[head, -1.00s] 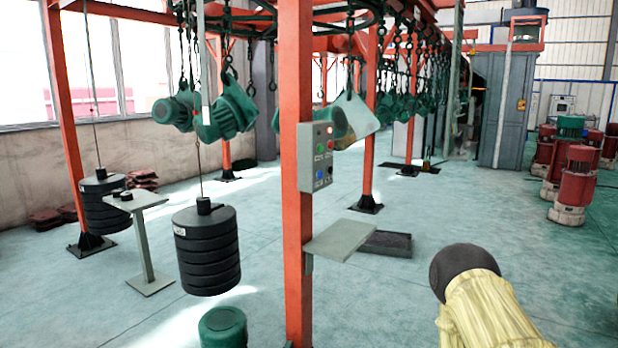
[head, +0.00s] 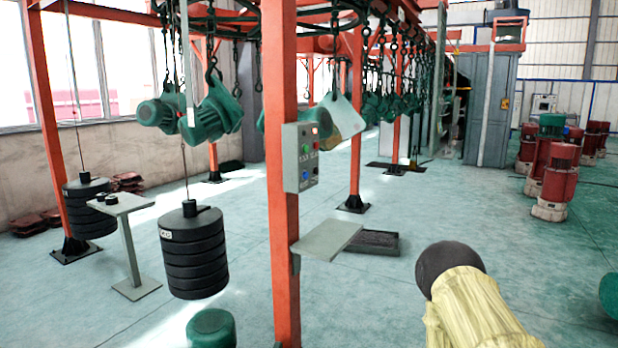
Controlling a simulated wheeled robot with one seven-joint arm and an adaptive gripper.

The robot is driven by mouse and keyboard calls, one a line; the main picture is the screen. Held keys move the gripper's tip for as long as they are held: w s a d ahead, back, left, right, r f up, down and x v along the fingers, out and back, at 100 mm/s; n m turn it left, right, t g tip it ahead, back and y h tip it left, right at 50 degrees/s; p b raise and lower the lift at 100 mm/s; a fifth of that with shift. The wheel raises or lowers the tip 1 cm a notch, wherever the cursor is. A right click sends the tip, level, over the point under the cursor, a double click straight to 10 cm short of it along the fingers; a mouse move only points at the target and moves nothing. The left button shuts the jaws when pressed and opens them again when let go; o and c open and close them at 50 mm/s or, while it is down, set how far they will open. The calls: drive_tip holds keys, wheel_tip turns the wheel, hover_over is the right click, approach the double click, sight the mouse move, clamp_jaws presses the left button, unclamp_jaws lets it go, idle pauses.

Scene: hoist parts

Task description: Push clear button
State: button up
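A grey control box (head: 300,157) is fixed to the right side of an orange-red post (head: 282,220) near the middle of the head view. Its face carries several small buttons: a green button (head: 305,149), a blue button (head: 305,175), red ones at the upper right and dark ones. The labels are too small to read, so I cannot tell which is the clear button. My gripper is not in view, and nothing touches the box.
A grey shelf (head: 328,239) juts from the post below the box. Black stacked weights (head: 194,255) hang left of the post. A pale yellow cylinder (head: 478,312) with a dark round end is at lower right; I cannot tell whether it is mine. Red motors (head: 556,182) stand farther right.

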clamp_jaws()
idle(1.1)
